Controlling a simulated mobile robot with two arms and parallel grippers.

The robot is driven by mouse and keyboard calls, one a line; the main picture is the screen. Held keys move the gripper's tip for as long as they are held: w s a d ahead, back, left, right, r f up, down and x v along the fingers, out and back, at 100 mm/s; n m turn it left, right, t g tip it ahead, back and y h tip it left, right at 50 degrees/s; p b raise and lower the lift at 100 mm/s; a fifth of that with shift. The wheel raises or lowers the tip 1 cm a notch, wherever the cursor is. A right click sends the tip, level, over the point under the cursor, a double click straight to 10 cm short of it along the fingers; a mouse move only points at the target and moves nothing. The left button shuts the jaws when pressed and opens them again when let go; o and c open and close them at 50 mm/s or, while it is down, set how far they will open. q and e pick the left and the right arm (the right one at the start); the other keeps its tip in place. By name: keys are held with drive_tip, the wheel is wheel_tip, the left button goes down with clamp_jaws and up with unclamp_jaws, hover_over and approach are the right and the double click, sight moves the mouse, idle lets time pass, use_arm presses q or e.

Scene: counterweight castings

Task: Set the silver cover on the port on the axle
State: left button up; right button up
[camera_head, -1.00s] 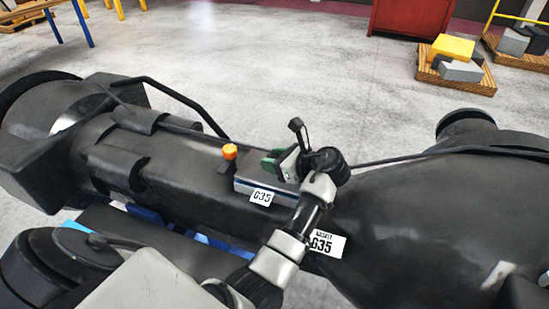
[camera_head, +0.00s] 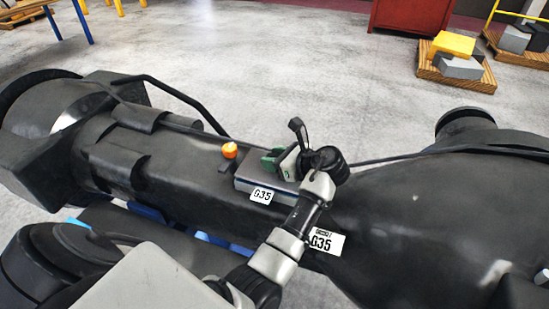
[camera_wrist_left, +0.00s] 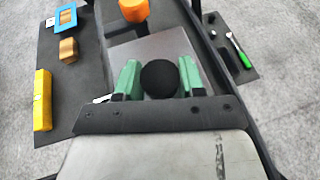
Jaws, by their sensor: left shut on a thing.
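The silver cover (camera_head: 262,178) is a flat grey plate, over the top of the long black axle (camera_head: 185,165); a G35 label shows at its front edge. In the left wrist view the cover (camera_wrist_left: 140,52) has a round black knob (camera_wrist_left: 160,78). My left gripper (camera_head: 280,160) has green fingertips and is shut on that knob; the fingers (camera_wrist_left: 160,80) lie on either side of it. The port is hidden, and I cannot tell whether the cover sits fully flat. An orange knob (camera_head: 229,150) stands beside the cover's left end. My right gripper is not in view.
A black hose (camera_head: 180,98) runs behind the axle. In the left wrist view a yellow block (camera_wrist_left: 42,100) and a blue frame (camera_wrist_left: 66,17) lie left, and a green-handled tool (camera_wrist_left: 239,50) right. A red cabinet (camera_head: 412,15) and loaded pallet (camera_head: 457,75) stand far back.

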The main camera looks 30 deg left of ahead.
use_arm(q)
drive_tip(key=shift+f, duration=0.55)
idle(0.4)
drive_tip(key=o, duration=0.9)
drive_tip(key=shift+o, duration=0.6)
drive_tip(key=shift+f, duration=0.1)
